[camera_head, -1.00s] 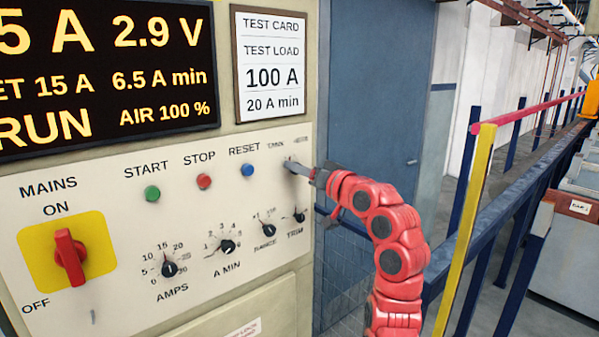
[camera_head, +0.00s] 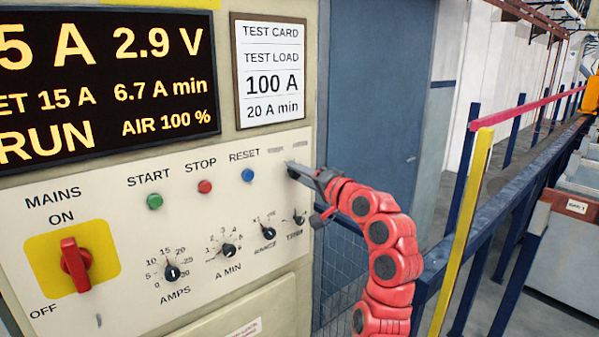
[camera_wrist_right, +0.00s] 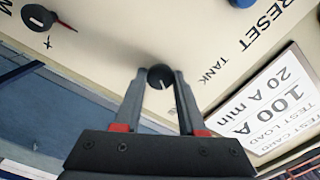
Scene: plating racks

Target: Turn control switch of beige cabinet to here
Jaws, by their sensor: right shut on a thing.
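The beige cabinet (camera_head: 273,25) fills the left of the head view, with a pale control panel (camera_head: 110,240). My right gripper (camera_head: 294,170) is at the panel's upper right corner, below two small blurred labels. In the right wrist view its two fingers are shut on a small round black control switch (camera_wrist_right: 160,74), one on each side. A white pointer mark on the switch points toward the picture's bottom. The TANK label (camera_wrist_right: 214,67) shows right of the switch; the other label is not readable. My left gripper is not in view.
The red MAINS handle (camera_head: 75,264), several smaller dials including the AMPS dial (camera_head: 171,272), and the START (camera_head: 154,201), STOP (camera_head: 205,186) and RESET (camera_head: 248,175) buttons are on the panel. A yellow post (camera_head: 465,220) and blue railing stand right of my arm.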

